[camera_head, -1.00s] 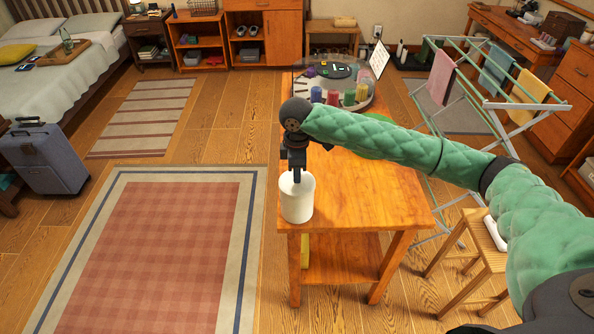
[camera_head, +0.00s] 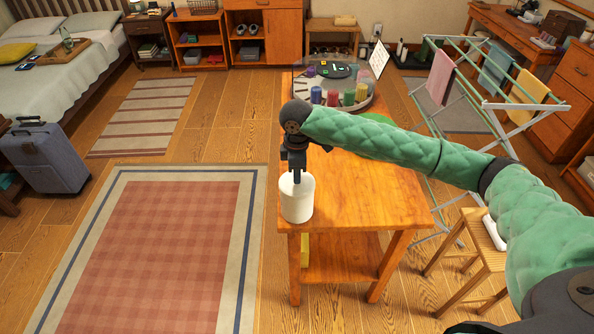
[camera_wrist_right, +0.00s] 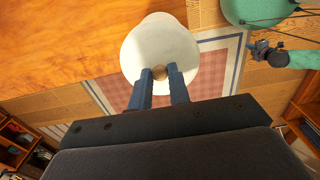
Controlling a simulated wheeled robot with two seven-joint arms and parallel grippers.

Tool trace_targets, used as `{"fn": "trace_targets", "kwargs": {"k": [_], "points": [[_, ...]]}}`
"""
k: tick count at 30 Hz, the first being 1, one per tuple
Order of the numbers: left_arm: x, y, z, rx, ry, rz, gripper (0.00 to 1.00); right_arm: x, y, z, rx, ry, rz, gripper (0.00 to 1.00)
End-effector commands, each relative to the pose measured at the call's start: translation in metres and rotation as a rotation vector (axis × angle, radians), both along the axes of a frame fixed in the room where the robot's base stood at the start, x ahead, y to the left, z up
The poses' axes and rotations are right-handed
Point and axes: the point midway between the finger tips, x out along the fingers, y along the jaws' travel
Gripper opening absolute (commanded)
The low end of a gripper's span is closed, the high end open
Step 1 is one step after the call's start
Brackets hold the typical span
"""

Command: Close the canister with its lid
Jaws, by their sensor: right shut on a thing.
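The white canister (camera_head: 298,203) stands upright at the near left corner of the wooden table. My right gripper (camera_head: 297,180) points straight down at its top. In the right wrist view, my right gripper (camera_wrist_right: 160,75) is shut on the round wooden knob (camera_wrist_right: 159,72) of the white lid (camera_wrist_right: 150,45). The lid is over the canister's top; I cannot tell whether it is fully seated. My left gripper (camera_wrist_right: 260,48) shows small in the wrist view, away from the canister; its opening is unclear.
The wooden table (camera_head: 370,195) has a clear middle. A round tray (camera_head: 300,100) with several coloured spools stands at its far end, beside a white card (camera_head: 378,60). A drying rack (camera_head: 485,100) and a stool (camera_head: 465,255) stand to the right.

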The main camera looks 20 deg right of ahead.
Motion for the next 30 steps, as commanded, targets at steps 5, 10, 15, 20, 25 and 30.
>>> {"fn": "trace_targets", "kwargs": {"k": [5, 10, 15, 20, 25, 30], "points": [[0.0, 0.0, 0.0002, 0.0, 0.0, 0.0, 0.0, 0.0, 0.0, -0.0003, 0.0, 0.0, 0.0, 0.05], [0.0, 0.0, 0.0002, 0.0, 0.0, 0.0, 0.0, 0.0, 0.0, -0.0003, 0.0, 0.0, 0.0, 0.05], [0.0, 0.0, 0.0006, 0.0, 0.0, 0.0, 0.0, 0.0, 0.0, -0.0002, 0.0, 0.0, 0.0, 0.05], [0.0, 0.0001, 0.0027, 0.0, 0.0, 0.0, 0.0, -0.0001, 0.0, 0.0002, 0.0, 0.001, 0.0, 0.05], [0.0, 0.0, 0.0056, 0.0, 0.0, 0.0, 0.0, -0.0002, 0.0001, 0.0001, 0.0, 0.001, 0.0, 0.05], [0.0, 0.0, 0.0083, 0.0, 0.0, 0.0, 0.0, -0.0003, 0.0001, -0.0001, 0.0, 0.001, 0.0, 0.05]]}}
